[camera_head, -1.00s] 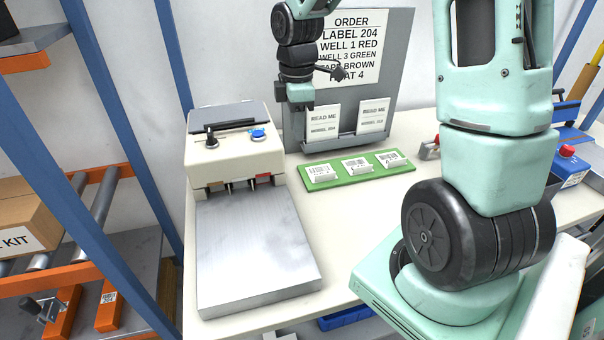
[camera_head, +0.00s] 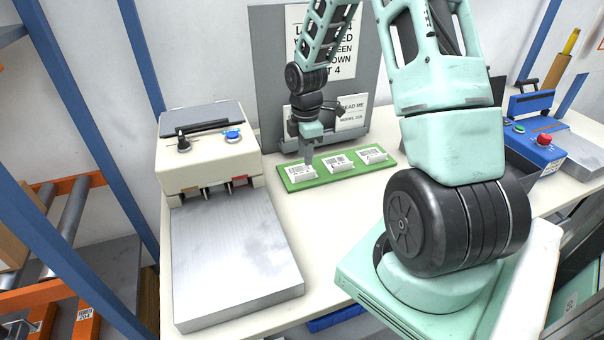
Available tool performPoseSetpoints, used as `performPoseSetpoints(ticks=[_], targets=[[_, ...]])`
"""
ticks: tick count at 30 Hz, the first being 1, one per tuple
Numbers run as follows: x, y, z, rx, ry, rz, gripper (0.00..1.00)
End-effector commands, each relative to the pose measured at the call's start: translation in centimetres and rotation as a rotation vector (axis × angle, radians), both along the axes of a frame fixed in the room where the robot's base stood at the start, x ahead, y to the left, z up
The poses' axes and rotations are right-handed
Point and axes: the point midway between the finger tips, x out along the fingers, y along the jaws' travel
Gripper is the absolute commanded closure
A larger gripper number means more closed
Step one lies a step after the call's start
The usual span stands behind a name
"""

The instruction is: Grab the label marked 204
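A green tray (camera_head: 318,180) on the table holds three white labels in a row: a left label (camera_head: 300,172), a middle label (camera_head: 338,162) and a right label (camera_head: 371,154). Their print is too small for me to tell which is marked 204. My gripper (camera_head: 308,160) points down at the left label, with its fingertips at or just above its upper edge. I cannot tell whether they touch it, or whether the fingers are open or shut.
A grey board (camera_head: 268,70) with an order sheet (camera_head: 345,62) stands behind the tray, partly hidden by my arm. A beige machine with a metal plate (camera_head: 230,245) is at the left. A blue machine (camera_head: 540,150) is at the right. Bare table lies before the tray.

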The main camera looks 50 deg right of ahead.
Motion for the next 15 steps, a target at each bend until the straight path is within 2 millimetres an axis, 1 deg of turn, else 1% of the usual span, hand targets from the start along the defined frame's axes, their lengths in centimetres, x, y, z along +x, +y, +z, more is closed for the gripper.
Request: performPoseSetpoints(ticks=[5,8,12,15], targets=[[-0.1,0.0,-1.1,0.0,0.002,0.001,0.71],[-0.5,0.2,-2.3,0.001,0.004,0.003,0.71],[-0.8,0.3,-4.4,0.0,0.003,0.003,0.71],[-0.7,0.2,-5.4,0.0,0.002,0.001,0.71]])
